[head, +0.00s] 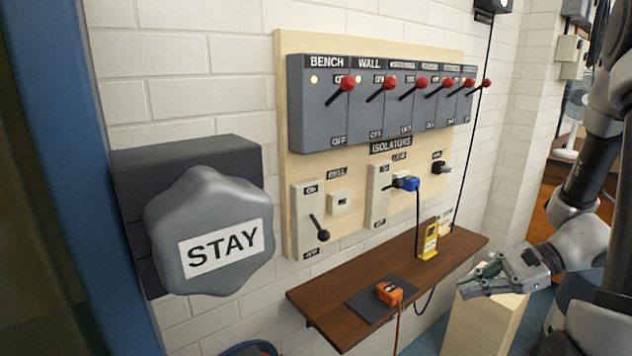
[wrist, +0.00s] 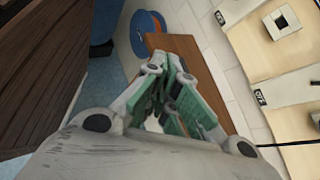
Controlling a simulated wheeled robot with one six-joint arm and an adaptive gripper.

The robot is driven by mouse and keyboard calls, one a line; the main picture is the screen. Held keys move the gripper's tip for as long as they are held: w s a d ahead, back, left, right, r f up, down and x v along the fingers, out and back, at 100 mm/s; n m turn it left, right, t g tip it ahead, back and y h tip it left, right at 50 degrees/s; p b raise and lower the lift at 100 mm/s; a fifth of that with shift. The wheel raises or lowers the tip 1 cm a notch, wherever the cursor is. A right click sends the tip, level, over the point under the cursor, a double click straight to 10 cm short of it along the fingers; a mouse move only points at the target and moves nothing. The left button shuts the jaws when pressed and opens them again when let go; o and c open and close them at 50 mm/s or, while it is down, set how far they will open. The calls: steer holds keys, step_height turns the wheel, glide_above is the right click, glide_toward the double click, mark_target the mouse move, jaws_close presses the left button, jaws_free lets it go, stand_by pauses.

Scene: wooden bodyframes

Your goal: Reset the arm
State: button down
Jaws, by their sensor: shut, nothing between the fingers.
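My gripper (head: 480,284) is at the lower right in the head view, at the end of my grey arm. It is to the right of the wooden shelf and apart from it, near a pale wooden block. In the wrist view my gripper's green-padded fingers (wrist: 178,75) are closed together with nothing between them. The shelf's brown end shows beyond the fingers there.
A board (head: 352,184) carries several red-knobbed levers and sockets, one with a blue plug (head: 406,183). The shelf (head: 335,292) holds an orange plug (head: 390,293) and a yellow device (head: 429,240). A STAY knob (head: 208,232) juts out at left. The pale block (head: 482,325) stands below my gripper.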

steer(key=s+d+r+n+g+h, duration=0.3)
steer(key=s+d+r+n+h, duration=0.4)
steer(key=s+n+h, duration=0.3)
step_height(320, 180, up, 10)
steer(key=a+n+t+h, duration=0.2)
steer(key=n+t, duration=0.3)
steer(key=n, duration=0.1)
steer(key=shift+a, duration=0.15)
steer(key=shift+s, duration=0.1)
